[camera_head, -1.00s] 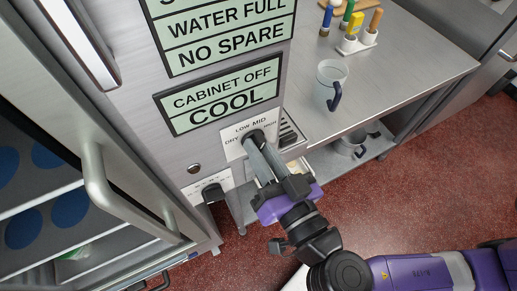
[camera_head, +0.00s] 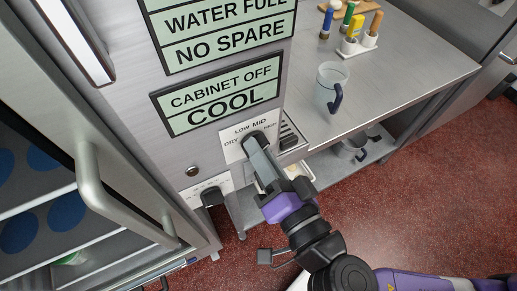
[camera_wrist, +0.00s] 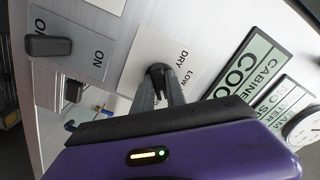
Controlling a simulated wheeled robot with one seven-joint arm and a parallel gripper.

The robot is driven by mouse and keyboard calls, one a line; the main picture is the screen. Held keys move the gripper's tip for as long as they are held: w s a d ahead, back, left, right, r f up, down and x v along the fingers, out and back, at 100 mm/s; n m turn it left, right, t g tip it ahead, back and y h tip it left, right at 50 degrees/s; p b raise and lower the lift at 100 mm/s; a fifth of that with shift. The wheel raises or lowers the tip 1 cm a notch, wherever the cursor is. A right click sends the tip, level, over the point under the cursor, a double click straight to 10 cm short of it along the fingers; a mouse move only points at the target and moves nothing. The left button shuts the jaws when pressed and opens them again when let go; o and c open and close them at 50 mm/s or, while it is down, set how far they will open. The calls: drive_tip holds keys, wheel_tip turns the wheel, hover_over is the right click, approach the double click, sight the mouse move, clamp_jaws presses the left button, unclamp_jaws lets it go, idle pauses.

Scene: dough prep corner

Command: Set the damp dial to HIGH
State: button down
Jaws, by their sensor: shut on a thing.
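The damp dial's white plate (camera_head: 230,154) is on the steel cabinet front, below the COOL display, with the words DRY, LOW, MID and HIGH around a dark knob. My gripper (camera_head: 254,146) is shut on the dial's knob, its fingers reaching up to the plate. In the wrist view the dark knob (camera_wrist: 157,70) shows between the fingertips, and DRY and LOW are readable on the plate (camera_wrist: 150,45). The fingers cover most of the knob, so I cannot tell which word its pointer faces.
A black ON/OFF switch (camera_head: 212,197) is below left of the dial. The cabinet door handle (camera_head: 100,200) stands out at the left. A steel table (camera_head: 400,75) to the right holds a clear jug (camera_head: 327,88) and a rack of coloured-handled tools (camera_head: 357,45).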

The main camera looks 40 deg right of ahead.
drive_tip(key=shift+m, duration=0.3)
drive_tip(key=shift+m, duration=1.6)
drive_tip(key=c, duration=1.3)
unclamp_jaws()
drive_tip(key=shift+o, duration=0.2)
drive_tip(key=v, duration=0.6)
drive_tip(key=shift+p, duration=0.35)
